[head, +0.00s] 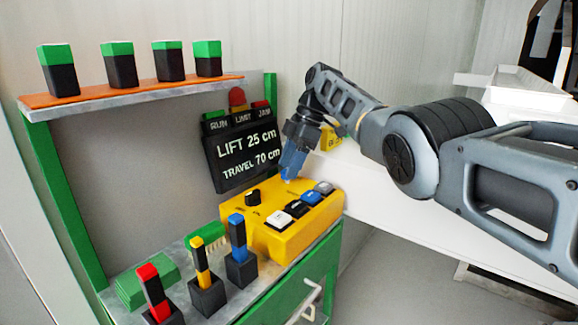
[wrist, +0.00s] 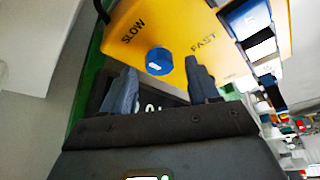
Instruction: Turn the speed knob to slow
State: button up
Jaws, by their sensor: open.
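The speed knob (wrist: 159,60) is a blue round knob on the yellow control box (head: 291,240), between the words SLOW (wrist: 133,32) and FAST (wrist: 203,43). A short white mark shows on its lower part; I cannot tell clearly which word it favours. My gripper (wrist: 160,72) is open, with one finger at each side of the knob in the wrist view. I cannot tell whether the fingertips reach down around it. In the head view my gripper (head: 289,164) points down at the back of the box, and its fingers hide the blue knob.
A black knob (head: 253,197) and several push buttons (head: 279,218) sit on the box. Levers with coloured grips (head: 238,240) stand in front left. A black sign (head: 241,150) reading LIFT 25 cm, TRAVEL 70 cm stands behind. Green-capped blocks (head: 167,60) line a shelf.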

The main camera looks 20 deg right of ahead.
jog(key=v, duration=0.6)
jog(key=shift+d+r, duration=0.2)
jog(key=shift+r, duration=0.15)
